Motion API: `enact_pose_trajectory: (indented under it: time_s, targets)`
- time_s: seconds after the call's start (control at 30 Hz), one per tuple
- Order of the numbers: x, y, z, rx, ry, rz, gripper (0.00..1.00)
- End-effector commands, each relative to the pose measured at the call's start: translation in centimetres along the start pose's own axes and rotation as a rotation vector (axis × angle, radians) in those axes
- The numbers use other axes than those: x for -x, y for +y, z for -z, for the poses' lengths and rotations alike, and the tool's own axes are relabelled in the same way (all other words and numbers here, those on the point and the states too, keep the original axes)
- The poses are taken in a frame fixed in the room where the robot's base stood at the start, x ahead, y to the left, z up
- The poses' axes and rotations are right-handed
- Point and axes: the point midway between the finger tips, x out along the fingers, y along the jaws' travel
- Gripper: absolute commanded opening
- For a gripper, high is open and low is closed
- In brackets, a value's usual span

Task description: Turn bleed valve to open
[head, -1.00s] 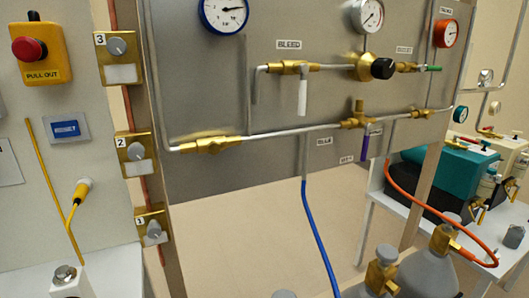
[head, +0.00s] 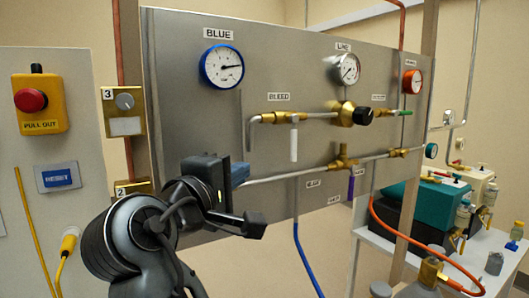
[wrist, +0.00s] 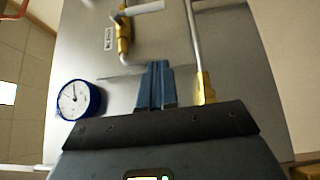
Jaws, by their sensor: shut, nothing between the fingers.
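The bleed valve (head: 281,118) is a brass body on a short pipe under the BLEED label (head: 279,97). Its white lever (head: 293,142) hangs straight down, across the pipe. In the wrist view the valve (wrist: 123,35) is at the top left, with its white lever (wrist: 147,8) pointing right at the top edge. My gripper (head: 239,172) is in front of the panel, left of and below the valve, apart from the lever. In the wrist view its blue fingers (wrist: 157,87) are together and empty.
The blue-rimmed gauge (head: 222,67) is above my gripper. A lower pipe (head: 300,173) with brass fittings runs below the valve. A black knob (head: 363,116) is to the right, and a blue hose (head: 304,258) hangs below. A red button box (head: 39,103) is at the left.

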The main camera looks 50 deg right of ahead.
Motion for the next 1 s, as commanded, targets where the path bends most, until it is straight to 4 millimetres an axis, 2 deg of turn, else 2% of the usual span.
enact_pose_trajectory:
  time_s: [0.1, 0.23, 0.33, 0.8, 1.0]
  targets:
    - [0.2, 1.4, -0.3, -0.008, -0.046, 0.016, 0.0]
    - [-0.2, 1.8, -0.5, -0.007, -0.061, 0.021, 0.0]
    - [-1.2, 1.8, -0.6, -0.006, -0.062, 0.021, 0.0]
    - [-10.0, 1.6, -1.1, -0.007, -0.06, 0.021, 0.0]
    - [-11.7, 1.5, -3.2, -0.008, -0.059, 0.02, 0.0]
